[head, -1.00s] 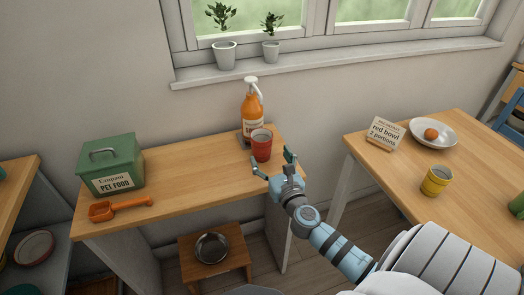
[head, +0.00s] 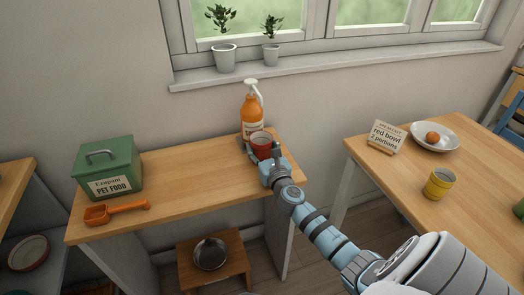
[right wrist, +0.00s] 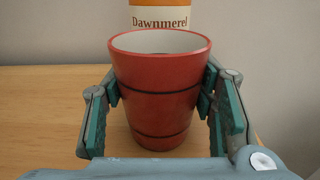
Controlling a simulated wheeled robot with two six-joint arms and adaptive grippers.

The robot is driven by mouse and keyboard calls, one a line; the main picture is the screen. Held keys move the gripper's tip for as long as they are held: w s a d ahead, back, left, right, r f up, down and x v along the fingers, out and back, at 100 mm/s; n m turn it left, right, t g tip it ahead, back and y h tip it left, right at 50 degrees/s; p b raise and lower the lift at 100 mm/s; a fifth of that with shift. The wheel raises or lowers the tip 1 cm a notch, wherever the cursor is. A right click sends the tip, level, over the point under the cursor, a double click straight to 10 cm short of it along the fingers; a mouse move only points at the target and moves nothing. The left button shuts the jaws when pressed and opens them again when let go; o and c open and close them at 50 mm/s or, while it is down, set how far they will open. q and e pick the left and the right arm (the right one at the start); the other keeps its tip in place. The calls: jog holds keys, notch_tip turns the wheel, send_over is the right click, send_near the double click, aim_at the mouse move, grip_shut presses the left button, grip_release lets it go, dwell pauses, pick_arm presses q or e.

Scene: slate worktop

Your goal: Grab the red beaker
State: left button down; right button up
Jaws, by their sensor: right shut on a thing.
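The red beaker (head: 261,151) stands upright at the right end of the wooden wall table, in front of the orange pump bottle. In the right wrist view the beaker (right wrist: 156,95) fills the middle, red outside with dark bands and pale inside. My right gripper (head: 266,163) is at the beaker from the front right, its lower part hiding some of it in the head view. In the right wrist view its teal finger pads (right wrist: 160,98) lie on both sides of the beaker, shut on it. My left gripper is not in view.
The orange pump bottle (head: 252,112) stands close behind the beaker. A green pet food box (head: 107,168) and orange scoop (head: 116,212) are at the left. Another table with a yellow cup (head: 438,184) is at the right. The table's middle is clear.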

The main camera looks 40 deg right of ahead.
jog(key=shift+c, duration=1.2)
jog(key=shift+r, duration=0.1)
